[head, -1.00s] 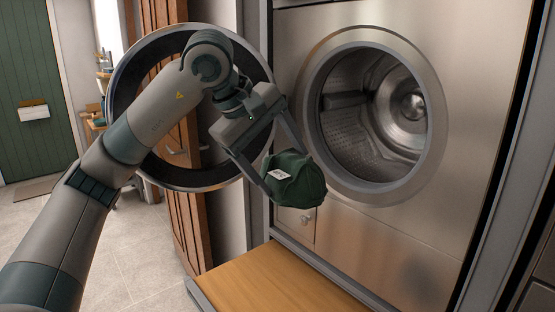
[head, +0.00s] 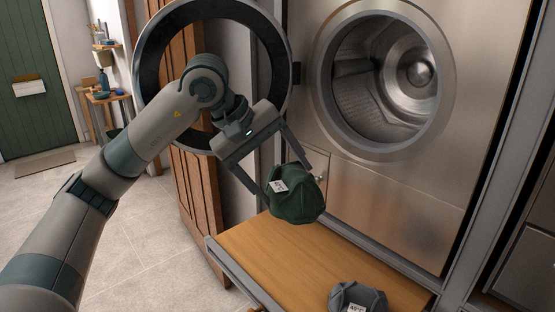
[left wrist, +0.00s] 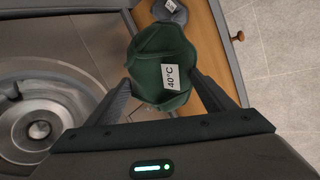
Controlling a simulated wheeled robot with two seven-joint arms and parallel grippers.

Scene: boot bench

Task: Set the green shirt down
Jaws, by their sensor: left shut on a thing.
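The green shirt (head: 296,196) is a bunched dark green bundle with a white tag. My left gripper (head: 289,178) is shut on it and holds it near the back left of the wooden bench board (head: 262,243), in front of the washer. I cannot tell from the head view whether the shirt touches the board. In the left wrist view the shirt (left wrist: 160,62) sits between the two fingers (left wrist: 160,88), and its tag reads 40°C. My right gripper is not in view.
A grey bundled garment (head: 357,298) with a white tag lies on the board's near right part. The washer drum (head: 385,80) is open, its round door (head: 283,70) swung left behind my left arm. The board's middle is clear.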

